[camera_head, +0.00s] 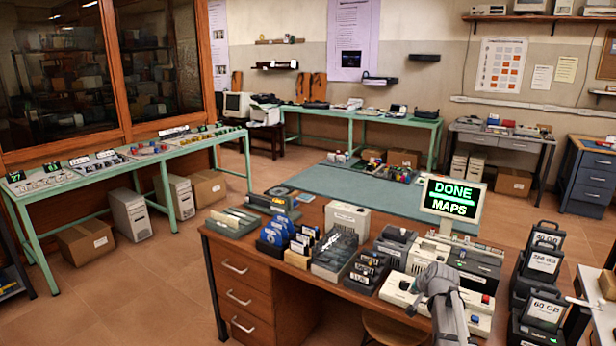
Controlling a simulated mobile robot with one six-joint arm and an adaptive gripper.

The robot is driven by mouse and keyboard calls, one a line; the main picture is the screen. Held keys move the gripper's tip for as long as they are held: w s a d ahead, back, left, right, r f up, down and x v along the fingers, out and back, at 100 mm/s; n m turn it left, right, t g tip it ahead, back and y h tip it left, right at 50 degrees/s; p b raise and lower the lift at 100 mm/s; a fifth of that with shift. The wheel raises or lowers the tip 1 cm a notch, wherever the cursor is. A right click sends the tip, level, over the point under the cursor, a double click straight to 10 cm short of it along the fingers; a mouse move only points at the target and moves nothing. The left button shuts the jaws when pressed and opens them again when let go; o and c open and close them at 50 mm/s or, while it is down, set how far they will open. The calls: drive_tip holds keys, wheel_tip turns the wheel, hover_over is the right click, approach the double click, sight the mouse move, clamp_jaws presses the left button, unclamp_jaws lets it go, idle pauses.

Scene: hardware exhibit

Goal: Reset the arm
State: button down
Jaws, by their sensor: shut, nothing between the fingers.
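Part of my grey arm (440,290) rises from the bottom edge, in front of the right end of the wooden desk. It bends near its top.
The wooden desk (232,297) carries card racks, a beige box (347,220) and dark drives. Black labelled cases (543,264) stand close on the right. A stool (392,330) is at the desk's front. Green tables line the left and back.

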drive_tip(key=s+a+n+g+p, duration=0.1)
drive_tip(key=s+a+n+g, duration=0.2)
drive_tip(key=s+a, duration=0.5)
drive_tip(key=s+a+n+g+h+p, duration=0.1)
drive_tip(key=s+a+n+g, duration=0.3)
drive_tip(key=s+a, duration=0.5)
drive_tip(key=s+p, duration=0.1)
drive_tip(key=s, duration=0.4)
drive_tip(key=shift+a+f+g, duration=0.2)
drive_tip(key=shift+f+g, duration=0.05)
drive_tip(key=shift+g, duration=0.05)
idle(1.2)
